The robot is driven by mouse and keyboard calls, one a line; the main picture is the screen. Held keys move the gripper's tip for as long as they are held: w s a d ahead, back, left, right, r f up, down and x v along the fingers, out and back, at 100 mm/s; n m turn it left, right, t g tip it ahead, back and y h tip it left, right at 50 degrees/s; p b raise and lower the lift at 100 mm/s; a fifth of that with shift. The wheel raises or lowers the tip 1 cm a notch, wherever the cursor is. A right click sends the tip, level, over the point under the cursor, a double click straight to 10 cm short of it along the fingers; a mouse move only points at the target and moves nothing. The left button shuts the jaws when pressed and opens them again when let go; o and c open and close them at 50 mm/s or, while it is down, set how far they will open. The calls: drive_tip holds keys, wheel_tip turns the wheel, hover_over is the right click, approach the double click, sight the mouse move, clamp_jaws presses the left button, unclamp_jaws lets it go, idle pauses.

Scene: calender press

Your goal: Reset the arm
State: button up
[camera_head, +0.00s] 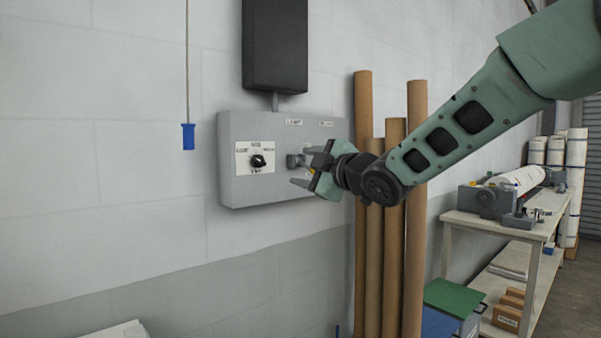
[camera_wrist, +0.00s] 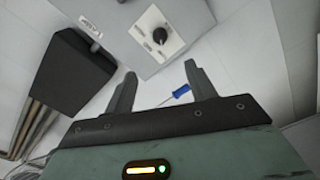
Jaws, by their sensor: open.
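My gripper (camera_head: 310,172) is open and empty. In the head view it is in front of the right part of a grey control box (camera_head: 228,160) on the wall. The box carries a black rotary knob (camera_head: 258,161) on a white plate, left of my gripper. A grey fitting on the box is partly hidden behind my fingers. In the wrist view my two fingers (camera_wrist: 160,92) stand apart with nothing between them close by. The knob (camera_wrist: 160,36) and box (camera_wrist: 105,20) show beyond the fingertips. I cannot tell whether a finger touches the box.
A blue pull handle (camera_head: 188,137) hangs on a cord at the left. A dark box (camera_head: 275,45) is mounted above. Tall brown tubes (camera_head: 362,110) stand below and behind my arm. A bench (camera_head: 480,222) with a roller machine is at the right.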

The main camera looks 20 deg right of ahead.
drive_tip(key=s+a+f+m+g+h, duration=0.1)
drive_tip(key=s+a+f+m+g, duration=0.2)
drive_tip(key=s+a+f+g, duration=0.45)
drive_tip(key=s+a+f+m+g+h, duration=0.1)
drive_tip(key=s+a+f+m+g, duration=0.2)
drive_tip(key=s+f, duration=0.6)
drive_tip(key=s+f+g+h, duration=0.1)
drive_tip(key=s+f+g, duration=0.1)
drive_tip(key=s, duration=0.5)
drive_tip(key=s+f+m+g+h+p, duration=0.1)
drive_tip(key=s+f+g, duration=0.1)
drive_tip(key=s+f, duration=0.3)
drive_tip(key=s+a+f+m+g+h, duration=0.1)
drive_tip(key=s+f, duration=0.3)
drive_tip(key=s, duration=0.5)
drive_tip(key=shift+g, duration=0.85)
drive_tip(key=shift+a, duration=0.1)
